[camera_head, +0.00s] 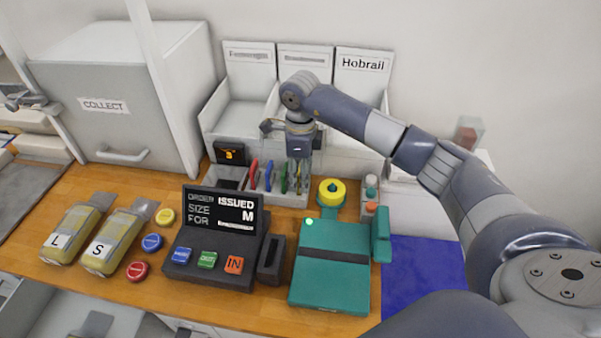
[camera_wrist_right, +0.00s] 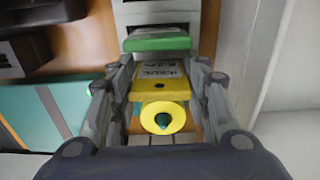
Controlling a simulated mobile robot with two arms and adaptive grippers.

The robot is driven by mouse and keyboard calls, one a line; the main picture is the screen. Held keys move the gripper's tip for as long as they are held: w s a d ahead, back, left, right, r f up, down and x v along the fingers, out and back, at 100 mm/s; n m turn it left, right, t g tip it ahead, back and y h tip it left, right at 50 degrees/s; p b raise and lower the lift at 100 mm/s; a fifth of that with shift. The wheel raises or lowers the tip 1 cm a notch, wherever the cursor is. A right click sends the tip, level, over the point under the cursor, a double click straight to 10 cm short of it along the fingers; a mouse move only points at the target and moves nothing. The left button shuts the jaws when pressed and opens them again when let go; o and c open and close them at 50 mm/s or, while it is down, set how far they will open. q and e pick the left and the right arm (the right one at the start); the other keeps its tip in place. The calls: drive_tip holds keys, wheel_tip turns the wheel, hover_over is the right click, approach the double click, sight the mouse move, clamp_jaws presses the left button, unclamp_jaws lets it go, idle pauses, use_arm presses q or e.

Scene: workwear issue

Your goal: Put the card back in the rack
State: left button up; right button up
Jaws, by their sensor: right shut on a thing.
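The grey card rack (camera_head: 262,198) stands at the back of the wooden counter. Red (camera_head: 254,174), blue (camera_head: 268,175) and green (camera_head: 284,177) cards stand upright in it. My right gripper (camera_head: 298,180) is over the rack's right part, pointing down. In the right wrist view its fingers (camera_wrist_right: 160,92) are shut on a yellow card (camera_wrist_right: 150,88). The green card (camera_wrist_right: 157,40) stands just beyond, apart from the yellow one. The fingers largely hide the yellow card in the head view, and I cannot tell whether its lower edge is in a slot.
A yellow ring (camera_head: 331,187) on a green spike stands right of the rack. A black order console (camera_head: 217,240), a teal device (camera_head: 330,280) and a small bottle holder (camera_head: 369,210) are in front. White labelled bins (camera_head: 240,105) rise behind.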

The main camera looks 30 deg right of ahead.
drive_tip(key=shift+f, duration=0.3)
drive_tip(key=shift+c, duration=0.2)
drive_tip(key=o, duration=1)
drive_tip(key=shift+c, duration=0.2)
drive_tip(key=shift+r, duration=0.1)
drive_tip(key=shift+r+p, duration=2.45)
drive_tip(key=shift+r, duration=2)
